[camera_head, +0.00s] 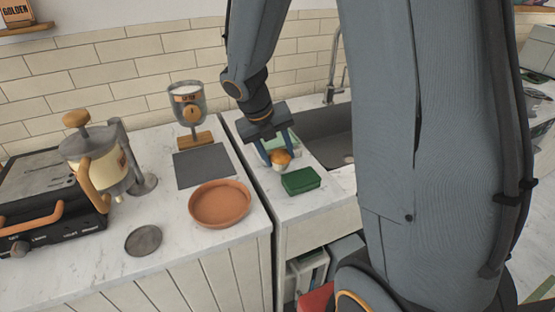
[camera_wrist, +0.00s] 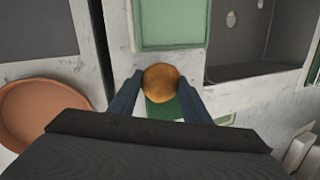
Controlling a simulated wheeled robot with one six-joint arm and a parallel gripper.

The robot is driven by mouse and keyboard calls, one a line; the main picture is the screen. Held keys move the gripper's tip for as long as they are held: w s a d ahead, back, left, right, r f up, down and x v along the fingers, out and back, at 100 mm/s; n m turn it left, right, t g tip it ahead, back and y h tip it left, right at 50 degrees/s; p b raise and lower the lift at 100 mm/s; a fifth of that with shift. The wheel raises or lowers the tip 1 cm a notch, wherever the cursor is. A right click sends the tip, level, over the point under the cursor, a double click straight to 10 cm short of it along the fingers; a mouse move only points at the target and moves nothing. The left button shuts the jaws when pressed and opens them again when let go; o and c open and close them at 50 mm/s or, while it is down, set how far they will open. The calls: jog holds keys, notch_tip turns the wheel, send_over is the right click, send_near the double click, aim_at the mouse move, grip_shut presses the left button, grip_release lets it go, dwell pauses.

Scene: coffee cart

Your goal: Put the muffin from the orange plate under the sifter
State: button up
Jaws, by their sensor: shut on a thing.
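The muffin (camera_head: 281,158) has a golden-brown top and a pale lower part. My gripper (camera_head: 279,163) is shut on it, with one finger on each side, over the counter section beside the sink. In the wrist view the muffin (camera_wrist: 161,82) sits between the fingertips. I cannot tell how far it is above the counter. The orange plate (camera_head: 220,222) is empty, left of my gripper. The sifter (camera_head: 188,110) has a clear hopper with white powder and stands on a wooden base at the back of the left counter. A dark grey mat (camera_head: 204,166) lies in front of it.
A narrow gap separates the two counters. A dispenser (camera_head: 97,160), a round grey disc (camera_head: 143,241) and a black appliance (camera_head: 42,195) occupy the left.

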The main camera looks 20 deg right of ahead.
jog(key=shift+f, duration=1.15)
jog(key=shift+f, duration=0.1)
jog(key=o, duration=1.1)
